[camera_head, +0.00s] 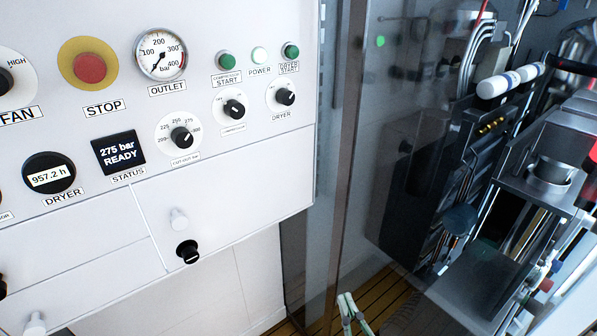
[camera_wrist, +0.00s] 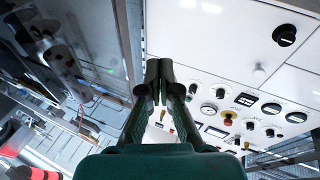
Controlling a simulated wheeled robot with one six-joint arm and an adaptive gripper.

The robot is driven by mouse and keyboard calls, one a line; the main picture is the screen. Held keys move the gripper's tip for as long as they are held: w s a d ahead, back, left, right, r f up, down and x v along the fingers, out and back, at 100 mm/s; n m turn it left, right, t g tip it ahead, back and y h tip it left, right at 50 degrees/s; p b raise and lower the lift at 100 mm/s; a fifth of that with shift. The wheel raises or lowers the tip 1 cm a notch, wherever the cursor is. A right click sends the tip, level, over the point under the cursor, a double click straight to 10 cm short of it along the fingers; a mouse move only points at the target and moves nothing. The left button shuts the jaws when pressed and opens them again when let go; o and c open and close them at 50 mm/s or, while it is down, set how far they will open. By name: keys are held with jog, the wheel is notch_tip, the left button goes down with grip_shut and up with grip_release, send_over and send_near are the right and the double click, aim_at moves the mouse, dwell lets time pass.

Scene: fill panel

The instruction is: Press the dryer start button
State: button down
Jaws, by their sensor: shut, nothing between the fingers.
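The dryer start button (camera_head: 290,51) is a small green button at the upper right of the white panel (camera_head: 230,165), above its "DRYER START" label. The dryer selector knob (camera_head: 285,97) is below it. To its left are the power lamp (camera_head: 259,55) and the green compressor start button (camera_head: 226,61). My gripper (camera_wrist: 159,68) shows in the wrist view, with its dark fingers together and empty. The panel appears upside down beyond and to the right of the fingers. I cannot make out the dryer start button there.
A red stop button (camera_head: 90,68) on a yellow ring and the outlet gauge (camera_head: 161,54) are farther left. The status display (camera_head: 118,151) reads "275 bar READY". A black knob (camera_head: 188,252) sticks out low on the panel. Right of the panel, a transparent pane fronts machinery.

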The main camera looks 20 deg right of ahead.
aim_at(293, 52)
jog(key=w+d+r+n+t, duration=0.1)
jog(key=w+r+t, duration=0.1)
jog(key=w+r, duration=0.55)
jog(key=w+d+r+t, duration=0.15)
jog(key=w+r, duration=0.35)
jog(key=r, duration=0.6)
jog(key=w+r+n+t+y, duration=0.1)
jog(key=w+r+n+t, duration=0.1)
jog(key=r, duration=1.9)
jog(key=shift+w+d+t, duration=0.3)
jog(key=shift+w+t, duration=0.15)
jog(key=shift+w, duration=0.1)
jog(key=shift+w, duration=0.1)
jog(key=shift+w+a, duration=0.45)
jog(key=shift+w, duration=0.9)
jog(key=shift+w+a, duration=0.45)
jog(key=shift+w, duration=0.9)
jog(key=shift+w+a, duration=0.45)
jog(key=shift+w, duration=0.9)
jog(key=shift+w, duration=0.1)
jog(key=shift+w+a, duration=0.25)
jog(key=shift+w, duration=0.1)
